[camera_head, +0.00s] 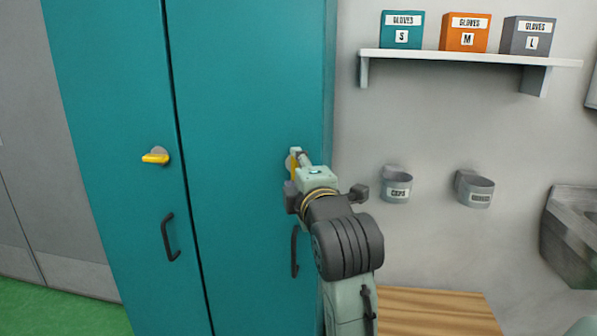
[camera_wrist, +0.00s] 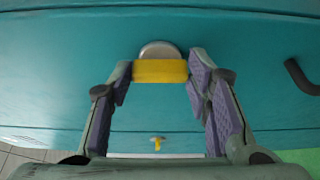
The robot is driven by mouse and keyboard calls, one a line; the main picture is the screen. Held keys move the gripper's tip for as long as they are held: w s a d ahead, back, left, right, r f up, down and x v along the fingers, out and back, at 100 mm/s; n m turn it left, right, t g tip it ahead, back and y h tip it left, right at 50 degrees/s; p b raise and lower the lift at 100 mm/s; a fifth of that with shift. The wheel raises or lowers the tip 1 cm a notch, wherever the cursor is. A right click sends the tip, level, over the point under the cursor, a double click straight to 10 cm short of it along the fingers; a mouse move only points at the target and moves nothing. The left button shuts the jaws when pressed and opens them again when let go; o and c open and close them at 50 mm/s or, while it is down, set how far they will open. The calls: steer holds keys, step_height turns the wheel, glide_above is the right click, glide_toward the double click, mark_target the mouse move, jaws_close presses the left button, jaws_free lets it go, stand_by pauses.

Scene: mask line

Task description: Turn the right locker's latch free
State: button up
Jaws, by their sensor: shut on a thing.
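The right locker (camera_head: 250,100) is a tall teal door, shut. Its yellow latch (camera_head: 294,170) stands upright on a round grey base in the head view, partly hidden by my gripper (camera_head: 297,172). In the wrist view the same yellow latch (camera_wrist: 160,71) lies across the picture in front of its silver disc (camera_wrist: 160,49). The purple-padded fingers of my gripper (camera_wrist: 162,77) are on both ends of it, shut on it. The left locker's yellow latch (camera_head: 155,157) lies level and shows small in the wrist view (camera_wrist: 157,143).
Black handles sit below the latches on the left door (camera_head: 169,238) and right door (camera_head: 295,252). Right of the locker are a wall shelf (camera_head: 460,57) with glove boxes, two wall cups (camera_head: 397,186) (camera_head: 474,190), a wooden top (camera_head: 430,312) and a metal basin (camera_head: 572,235).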

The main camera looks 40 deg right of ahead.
steer(key=o, duration=1.2)
steer(key=shift+c, duration=0.2)
steer(key=v, duration=1.2)
